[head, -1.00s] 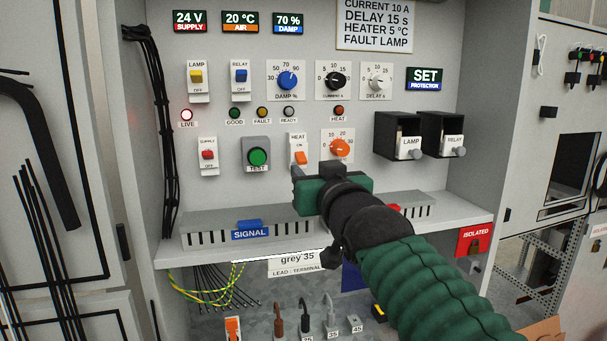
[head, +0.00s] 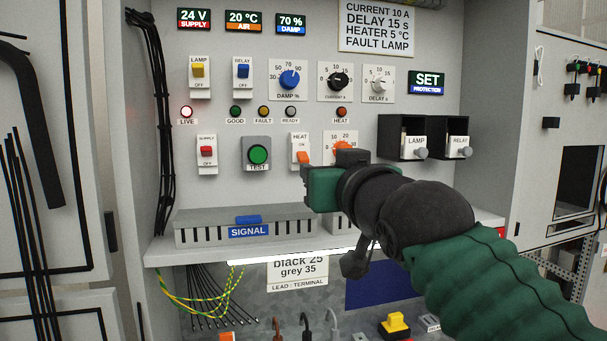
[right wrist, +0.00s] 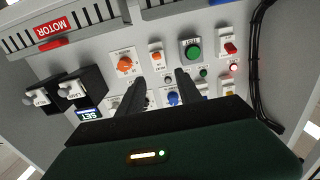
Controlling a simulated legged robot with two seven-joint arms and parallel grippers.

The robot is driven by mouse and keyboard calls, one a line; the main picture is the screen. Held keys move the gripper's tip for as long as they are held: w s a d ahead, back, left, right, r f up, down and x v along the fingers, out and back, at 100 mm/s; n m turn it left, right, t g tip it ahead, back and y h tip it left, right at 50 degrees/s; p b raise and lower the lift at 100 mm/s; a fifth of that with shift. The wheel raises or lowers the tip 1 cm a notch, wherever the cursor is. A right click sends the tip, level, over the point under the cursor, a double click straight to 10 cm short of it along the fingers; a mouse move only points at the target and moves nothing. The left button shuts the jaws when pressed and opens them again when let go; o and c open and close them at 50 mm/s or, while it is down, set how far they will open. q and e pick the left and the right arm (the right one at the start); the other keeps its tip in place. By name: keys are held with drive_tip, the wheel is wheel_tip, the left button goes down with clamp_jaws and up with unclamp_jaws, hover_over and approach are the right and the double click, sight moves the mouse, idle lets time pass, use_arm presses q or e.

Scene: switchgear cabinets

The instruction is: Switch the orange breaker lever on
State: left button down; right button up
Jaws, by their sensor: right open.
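The orange breaker lever (head: 303,157) is on the HEAT switch in the panel's lower row. It sits in the low part of the switch, with the ON label showing above it. It also shows in the right wrist view (right wrist: 155,56), upside down, ahead of the fingertips. My right gripper (head: 328,165) is open and empty, just below and right of the lever in the head view. In the right wrist view, its two fingers (right wrist: 160,76) stand apart, with the lever beyond the gap. I see no contact. My left gripper is out of view.
The orange heater dial (head: 342,142) right of the switch is partly hidden by my gripper. The green TEST button (head: 258,154) is to the left. Black LAMP and RELAY boxes (head: 403,136) stick out at right. A vented shelf (head: 190,233) projects below.

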drive_tip(key=shift+b+v, duration=1.65)
drive_tip(key=shift+v, duration=0.5)
drive_tip(key=shift+d, duration=0.2)
drive_tip(key=shift+w+d, duration=0.1)
